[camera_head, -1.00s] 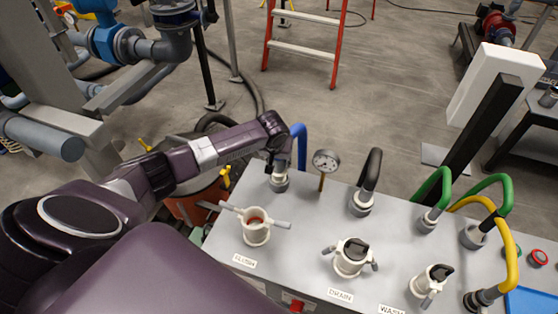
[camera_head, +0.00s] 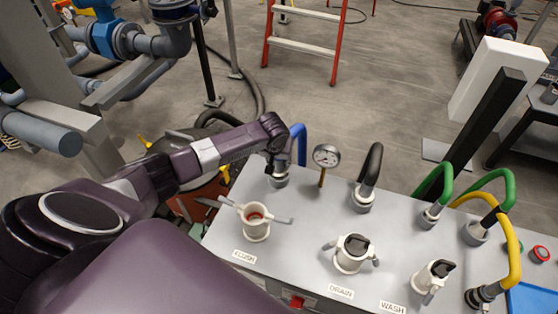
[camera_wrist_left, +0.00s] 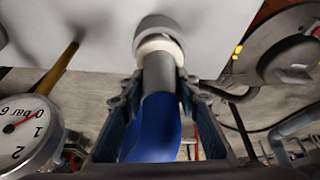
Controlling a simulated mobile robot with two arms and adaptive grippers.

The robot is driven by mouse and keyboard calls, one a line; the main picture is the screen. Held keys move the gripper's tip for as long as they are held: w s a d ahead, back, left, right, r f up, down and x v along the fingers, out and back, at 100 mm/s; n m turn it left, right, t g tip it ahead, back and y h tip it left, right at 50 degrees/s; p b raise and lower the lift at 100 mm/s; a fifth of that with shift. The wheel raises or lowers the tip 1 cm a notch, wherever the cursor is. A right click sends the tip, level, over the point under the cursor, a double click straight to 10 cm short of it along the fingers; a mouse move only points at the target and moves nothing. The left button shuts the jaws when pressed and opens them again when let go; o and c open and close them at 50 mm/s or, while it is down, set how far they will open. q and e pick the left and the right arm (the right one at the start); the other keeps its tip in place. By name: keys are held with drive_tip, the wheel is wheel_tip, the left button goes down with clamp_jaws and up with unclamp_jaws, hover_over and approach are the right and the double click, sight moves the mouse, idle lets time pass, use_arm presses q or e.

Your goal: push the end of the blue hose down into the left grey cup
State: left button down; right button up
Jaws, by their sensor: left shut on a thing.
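The blue hose (camera_head: 300,140) arches behind my left gripper at the far left of the grey panel. My left gripper (camera_head: 279,168) points down and is shut on the hose near its end. In the left wrist view the blue hose (camera_wrist_left: 155,130) runs between the two fingers, with a grey sleeve (camera_wrist_left: 158,75) and a whitish ring leading to the left grey cup (camera_wrist_left: 158,28). The left grey cup (camera_head: 279,181) stands on the panel directly below the gripper. The hose end is at the cup's mouth; how deep it sits is hidden. My right gripper is out of view.
A pressure gauge (camera_head: 326,156) on a brass stem stands just right of the gripper. The white FLUSH port (camera_head: 256,221) with side levers is in front. Black (camera_head: 371,170), green (camera_head: 436,187) and yellow (camera_head: 513,250) hoses stand farther right.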

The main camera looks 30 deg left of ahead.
use_arm(q)
drive_tip(key=c, duration=1.4)
unclamp_jaws()
drive_tip(key=v, duration=1.2)
